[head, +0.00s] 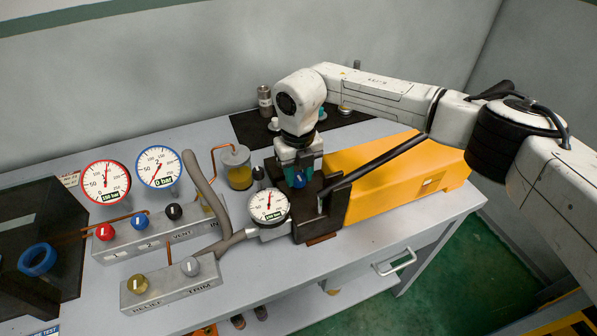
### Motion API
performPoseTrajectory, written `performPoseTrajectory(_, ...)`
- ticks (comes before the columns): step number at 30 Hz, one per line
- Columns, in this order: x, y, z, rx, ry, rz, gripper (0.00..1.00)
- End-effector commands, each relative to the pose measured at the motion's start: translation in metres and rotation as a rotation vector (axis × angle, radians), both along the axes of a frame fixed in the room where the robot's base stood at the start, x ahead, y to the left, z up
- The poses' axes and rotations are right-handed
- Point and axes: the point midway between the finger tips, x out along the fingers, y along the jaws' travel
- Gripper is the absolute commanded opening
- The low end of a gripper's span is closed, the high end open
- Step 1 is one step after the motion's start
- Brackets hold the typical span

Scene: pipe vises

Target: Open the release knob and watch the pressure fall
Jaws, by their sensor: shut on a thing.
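My gripper (299,168) points down with its teal fingers over the dark block at the front of the yellow pump (375,180). It is shut on a blue knob (298,180) on that block; the fingers partly hide the knob. Its turned position cannot be told. A white gauge (268,206) beside the block has its needle near upright; the small digits on its green label are hard to read. A red-rimmed gauge (106,181) is labelled 150 bar. A blue-rimmed gauge (158,167) is labelled 0 bar.
A valve manifold (150,235) with red, blue and black knobs stands left. A front block (172,286) carries brass and grey knobs. A reservoir (237,168) with yellow fluid stands behind. A black lever (375,165) slants over the pump. A dark box (45,250) is far left.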

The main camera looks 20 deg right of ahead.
Motion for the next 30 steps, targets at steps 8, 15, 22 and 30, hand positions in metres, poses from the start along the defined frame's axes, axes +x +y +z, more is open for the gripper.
performPoseTrajectory(8, 0.0001, -0.0001, 0.0003, 0.0, 0.0, 0.002, 0.07)
performPoseTrajectory(15, 0.0003, 0.0, -0.0002, 0.001, 0.0, 0.058, 0.07)
performPoseTrajectory(22, 0.0009, -0.0005, -0.0006, 0.0, -0.002, 0.208, 0.07)
performPoseTrajectory(30, 0.0012, -0.0004, -0.0007, 0.0, -0.003, 0.46, 0.07)
